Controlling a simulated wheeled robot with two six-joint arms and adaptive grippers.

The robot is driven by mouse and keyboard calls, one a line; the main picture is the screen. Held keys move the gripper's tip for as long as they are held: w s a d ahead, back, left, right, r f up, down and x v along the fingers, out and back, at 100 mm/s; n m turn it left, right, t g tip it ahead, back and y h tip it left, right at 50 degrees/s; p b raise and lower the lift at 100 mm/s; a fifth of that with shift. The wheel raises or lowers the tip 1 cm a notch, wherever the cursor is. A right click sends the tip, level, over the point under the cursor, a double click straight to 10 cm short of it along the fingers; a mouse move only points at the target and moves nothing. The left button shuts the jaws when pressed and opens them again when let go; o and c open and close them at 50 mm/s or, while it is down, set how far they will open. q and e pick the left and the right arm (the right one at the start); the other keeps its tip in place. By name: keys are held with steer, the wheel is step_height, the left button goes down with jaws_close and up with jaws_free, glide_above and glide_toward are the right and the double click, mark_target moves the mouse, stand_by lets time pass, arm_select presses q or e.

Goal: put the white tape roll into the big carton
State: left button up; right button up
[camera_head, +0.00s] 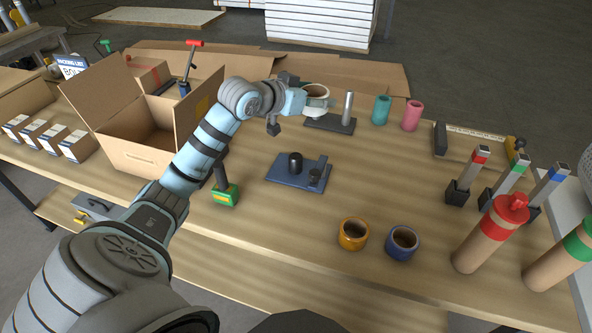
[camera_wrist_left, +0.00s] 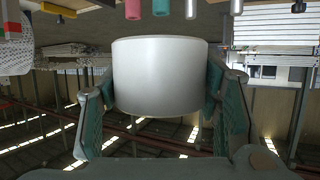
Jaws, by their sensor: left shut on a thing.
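The white tape roll (camera_head: 317,90) is between the fingers of my left gripper (camera_head: 306,102), which is shut on it. In the head view it shows by the left end of a dark base with a silver post (camera_head: 348,106); the gap to that base is hard to judge. In the left wrist view the roll (camera_wrist_left: 160,76) fills the middle, with a finger of the gripper (camera_wrist_left: 160,100) on each side. The big carton (camera_head: 140,158) stands open at the left of the table, flaps spread, behind my left arm. My right gripper is not in view.
A blue fixture (camera_head: 298,172) and a green-based tool (camera_head: 224,190) lie mid-table. Teal (camera_head: 381,110) and pink (camera_head: 412,115) rolls stand right of the post. Small boxes (camera_head: 76,146) are left of the carton.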

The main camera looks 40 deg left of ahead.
mark_target(292, 164)
arm_select(q)
steer(key=a+f+n+y, duration=0.2)
steer(key=a+f+y, duration=0.1)
steer(key=a, duration=0.2)
steer(key=shift+s+f+n, duration=0.2)
steer(key=shift+s+n, duration=0.1)
step_height(292, 164, down, 20)
steer(key=b, duration=0.3)
steer(key=shift+r, duration=0.15)
steer(key=o, duration=1.1)
steer(key=shift+b, duration=0.3)
